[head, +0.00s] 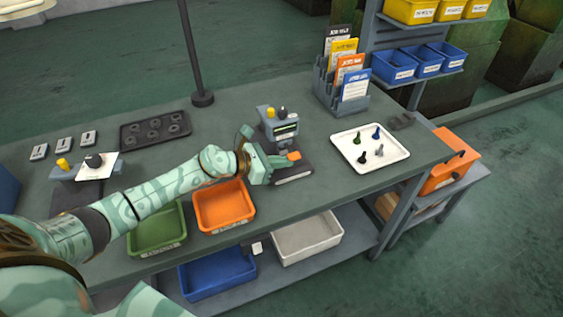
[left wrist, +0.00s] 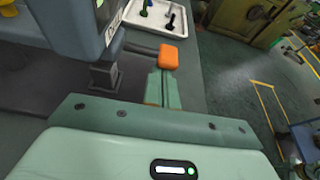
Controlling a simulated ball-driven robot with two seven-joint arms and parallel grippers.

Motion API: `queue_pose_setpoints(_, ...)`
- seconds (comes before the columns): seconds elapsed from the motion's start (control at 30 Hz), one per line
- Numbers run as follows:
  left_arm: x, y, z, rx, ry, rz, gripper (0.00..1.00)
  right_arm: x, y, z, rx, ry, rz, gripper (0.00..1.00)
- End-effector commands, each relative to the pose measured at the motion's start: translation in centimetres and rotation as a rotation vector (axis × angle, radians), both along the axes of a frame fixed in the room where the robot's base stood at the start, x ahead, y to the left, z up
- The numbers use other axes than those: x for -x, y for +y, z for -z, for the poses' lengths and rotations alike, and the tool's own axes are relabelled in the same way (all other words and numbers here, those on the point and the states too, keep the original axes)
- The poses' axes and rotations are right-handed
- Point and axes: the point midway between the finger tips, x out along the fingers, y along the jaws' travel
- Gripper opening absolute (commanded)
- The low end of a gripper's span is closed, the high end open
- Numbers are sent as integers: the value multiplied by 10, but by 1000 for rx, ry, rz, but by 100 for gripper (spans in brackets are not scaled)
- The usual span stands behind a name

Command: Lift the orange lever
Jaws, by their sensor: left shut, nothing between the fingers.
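The orange lever (head: 294,155) is a small orange block-shaped handle on the right side of the small grey machine (head: 281,127) on the workbench. In the left wrist view the orange lever (left wrist: 169,56) sits on a dark rod reaching from the machine (left wrist: 66,30). My left gripper (head: 280,161) is shut and empty, right by the lever. In the left wrist view the fingers of my left gripper (left wrist: 163,85) appear just below the orange handle; I cannot tell whether they touch it. My right gripper is not in view.
A white tray (head: 346,159) with several small coloured pieces lies right of the machine. Orange (head: 224,222) and green bins (head: 152,243) hang at the bench's front. A dark tray (head: 154,146) and a card rack (head: 326,88) stand farther back. Bench surface (head: 240,92) behind the machine is clear.

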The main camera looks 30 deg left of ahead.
Motion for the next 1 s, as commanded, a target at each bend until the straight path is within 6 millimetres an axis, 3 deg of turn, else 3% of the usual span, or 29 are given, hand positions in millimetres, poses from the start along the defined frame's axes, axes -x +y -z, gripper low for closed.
queue_pose_setpoints(0.27, 1, -1, -10, 168, 143, 0, 0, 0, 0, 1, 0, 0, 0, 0)
queue_pose_setpoints(1.0, 0, -1, -28, 163, 134, 0, 0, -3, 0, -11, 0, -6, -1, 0)
